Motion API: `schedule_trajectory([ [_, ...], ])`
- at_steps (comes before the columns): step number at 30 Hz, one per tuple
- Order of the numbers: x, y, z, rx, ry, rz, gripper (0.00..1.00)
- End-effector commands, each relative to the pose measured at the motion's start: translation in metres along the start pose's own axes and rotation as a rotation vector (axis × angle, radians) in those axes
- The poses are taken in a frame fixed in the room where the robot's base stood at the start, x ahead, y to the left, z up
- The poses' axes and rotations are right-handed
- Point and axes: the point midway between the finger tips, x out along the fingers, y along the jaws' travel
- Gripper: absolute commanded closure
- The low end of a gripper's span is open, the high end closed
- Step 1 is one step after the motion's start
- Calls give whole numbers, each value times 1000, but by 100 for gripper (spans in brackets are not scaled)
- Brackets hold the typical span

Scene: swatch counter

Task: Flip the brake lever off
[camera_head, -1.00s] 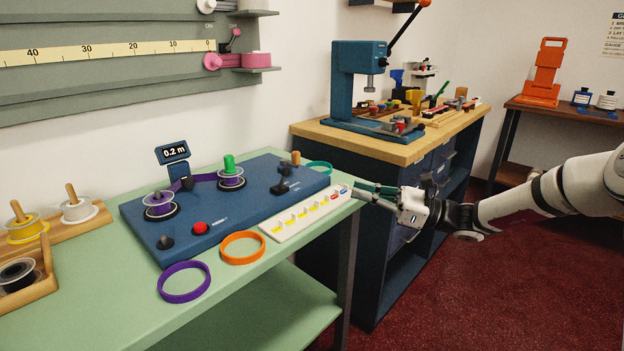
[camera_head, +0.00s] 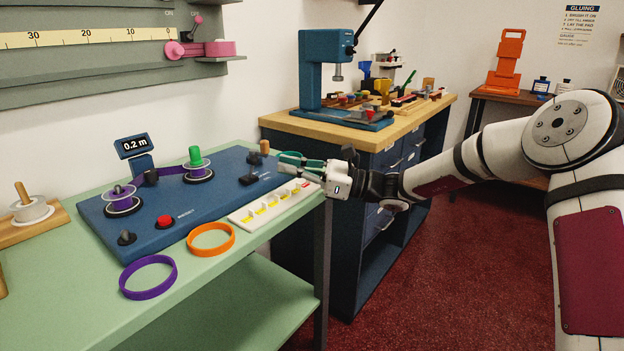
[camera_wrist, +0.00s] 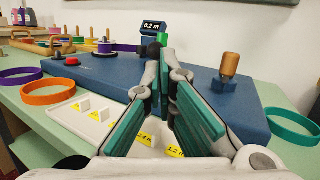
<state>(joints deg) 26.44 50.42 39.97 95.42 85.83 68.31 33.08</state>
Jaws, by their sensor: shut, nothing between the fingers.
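A blue winding unit (camera_head: 180,210) lies on the green counter, with a 0.2 m display (camera_head: 134,146) at its back. A small black lever-like part (camera_head: 253,157) and a black block (camera_head: 249,180) sit at its right end, beside a wooden peg (camera_head: 264,147). I cannot tell for sure which part is the brake lever. My gripper (camera_head: 282,161) is shut and empty, its fingertips close to the unit's right end. In the wrist view my fingers (camera_wrist: 166,75) point over the unit and hide its middle. The wooden peg (camera_wrist: 229,66) stands to their right, apart from them.
A white strip (camera_head: 272,206) with yellow labels lies along the unit's front edge. Orange (camera_head: 211,239) and purple (camera_head: 148,277) rings lie in front. A teal ring (camera_wrist: 293,126) lies right of the unit. Two spools, one with a green knob (camera_head: 195,157), stand on it.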

Motion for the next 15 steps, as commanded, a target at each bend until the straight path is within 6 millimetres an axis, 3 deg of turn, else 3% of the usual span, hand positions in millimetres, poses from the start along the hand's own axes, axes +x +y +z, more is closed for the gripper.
schedule_trajectory([
  [6, 29, 0, -1, -2, 0, 1, 100],
  [15, 39, 0, 0, 0, 0, 1, 100],
])
